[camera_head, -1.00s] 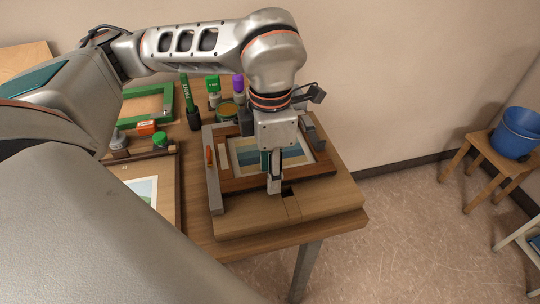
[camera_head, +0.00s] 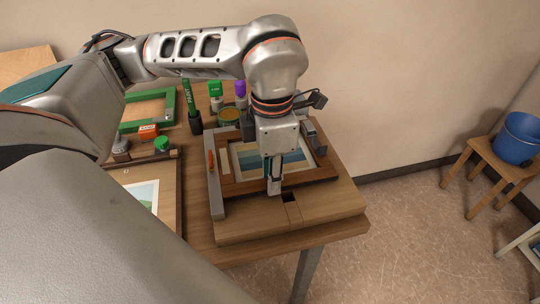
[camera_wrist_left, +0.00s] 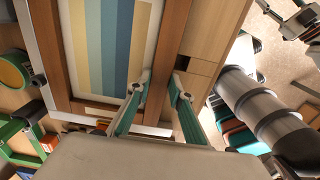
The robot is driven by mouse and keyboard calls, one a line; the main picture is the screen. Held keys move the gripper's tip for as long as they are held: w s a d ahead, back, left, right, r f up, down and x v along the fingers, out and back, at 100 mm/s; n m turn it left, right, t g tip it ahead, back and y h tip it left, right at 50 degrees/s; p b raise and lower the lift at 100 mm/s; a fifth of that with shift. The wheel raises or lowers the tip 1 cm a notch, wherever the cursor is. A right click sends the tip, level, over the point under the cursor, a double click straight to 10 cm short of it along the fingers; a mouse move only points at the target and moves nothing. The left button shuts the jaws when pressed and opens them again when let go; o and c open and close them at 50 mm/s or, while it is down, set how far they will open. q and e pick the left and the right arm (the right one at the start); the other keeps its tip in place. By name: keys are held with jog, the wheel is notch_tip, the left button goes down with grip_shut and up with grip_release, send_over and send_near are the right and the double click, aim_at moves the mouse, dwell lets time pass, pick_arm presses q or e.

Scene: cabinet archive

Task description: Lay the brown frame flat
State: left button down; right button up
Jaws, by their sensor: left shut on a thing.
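The brown frame (camera_head: 246,187), holding a picture with blue, cream and tan stripes, lies about flat on a wooden board (camera_head: 240,228) at the table's right end. In the left wrist view, the fingers (camera_wrist_left: 163,85) straddle the frame's wooden rail (camera_wrist_left: 172,38). The gripper and wrist hide part of the picture and the frame's far side.
Left of the board lie another framed picture (camera_head: 142,195) and a green frame (camera_head: 128,126). Bottles, including a green-capped one (camera_head: 215,90), and a tin (camera_head: 229,113) stand behind. A blue bucket (camera_head: 517,138) sits on a stool at the right.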

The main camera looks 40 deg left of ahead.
pick_arm(q)
jog(key=shift+r, duration=0.15)
jog(key=shift+r+p, duration=1.45)
jog(key=shift+r, duration=0.9)
notch_tip(320, 180, up, 6)
jog(key=p, duration=0.3)
